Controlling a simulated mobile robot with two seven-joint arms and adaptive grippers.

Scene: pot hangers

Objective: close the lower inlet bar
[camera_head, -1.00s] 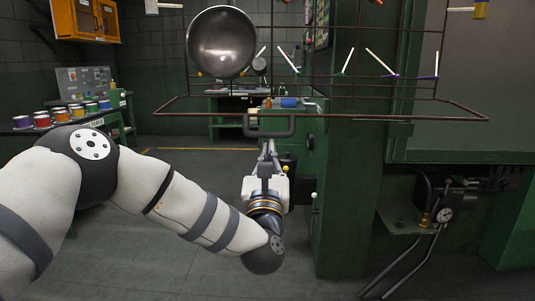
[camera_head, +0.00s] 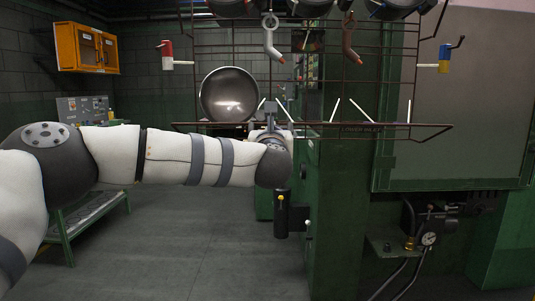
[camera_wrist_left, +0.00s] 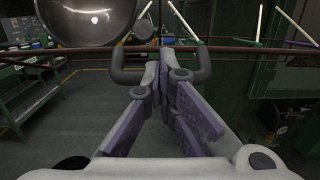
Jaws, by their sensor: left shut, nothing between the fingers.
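The lower inlet bar (camera_head: 390,124) is the thin brown frame at the bottom of the wire rack, jutting toward me. Its front edge shows slightly above its rear right end, so it tilts upward. A grey U-shaped handle (camera_wrist_left: 204,66) hangs from the bar in the left wrist view. My left gripper (camera_wrist_left: 160,62) is shut and empty, its fingers crossing the handle between its two legs. Contact with the handle cannot be told. In the head view the gripper (camera_head: 270,122) is at the bar, largely hidden behind my wrist. My right gripper is not in view.
A round metal pan (camera_head: 229,94) hangs behind the bar. Hooks with coloured ends and pots hang above it. A green pillar (camera_head: 343,220) stands to the right, with a gauge (camera_head: 429,238) beyond it. The floor at the lower middle is clear.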

